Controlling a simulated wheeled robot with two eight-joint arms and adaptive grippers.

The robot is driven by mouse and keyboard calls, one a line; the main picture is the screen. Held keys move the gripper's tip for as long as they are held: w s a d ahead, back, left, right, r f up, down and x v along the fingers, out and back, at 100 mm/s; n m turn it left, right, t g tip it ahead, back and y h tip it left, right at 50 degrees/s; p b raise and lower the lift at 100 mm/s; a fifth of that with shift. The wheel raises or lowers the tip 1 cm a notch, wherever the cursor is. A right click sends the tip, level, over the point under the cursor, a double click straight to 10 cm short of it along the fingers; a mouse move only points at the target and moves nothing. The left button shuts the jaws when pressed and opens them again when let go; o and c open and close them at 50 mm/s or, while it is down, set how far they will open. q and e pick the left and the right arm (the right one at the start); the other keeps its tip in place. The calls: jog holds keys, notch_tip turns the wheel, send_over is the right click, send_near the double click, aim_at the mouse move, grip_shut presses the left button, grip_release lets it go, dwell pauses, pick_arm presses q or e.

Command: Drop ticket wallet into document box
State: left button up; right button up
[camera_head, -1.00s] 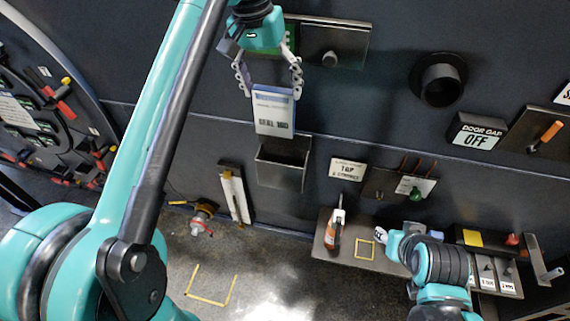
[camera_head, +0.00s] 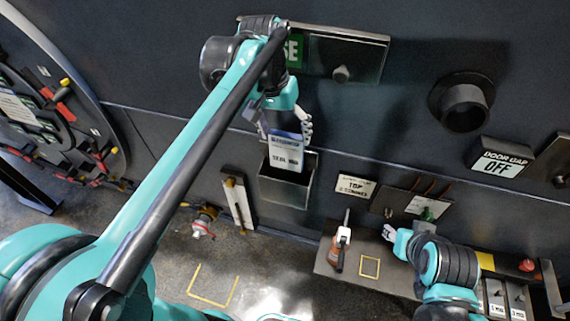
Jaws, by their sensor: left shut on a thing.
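The ticket wallet (camera_head: 287,154) is a white card-like piece with a blue top band and dark print. My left gripper (camera_head: 285,130) is shut on its upper part and holds it upright. The document box (camera_head: 284,190) is a grey open-topped metal box on the dark wall. The wallet's lower end overlaps the box's opening in this view; I cannot tell how deep it sits inside. My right gripper (camera_head: 392,236) is low at the right, over the shelf; its fingers are too small to judge.
A round pipe (camera_head: 464,104) sticks out of the wall. A "DOOR GAP OFF" sign (camera_head: 502,163) hangs right. A pale vertical bar (camera_head: 238,201) stands left of the box.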

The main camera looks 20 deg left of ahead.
aim_at(286, 168)
pick_arm(q)
notch_tip(286, 168, down, 12)
jog(key=shift+s+r, duration=0.1)
jog(key=shift+s, duration=0.05)
dwell(0.3)
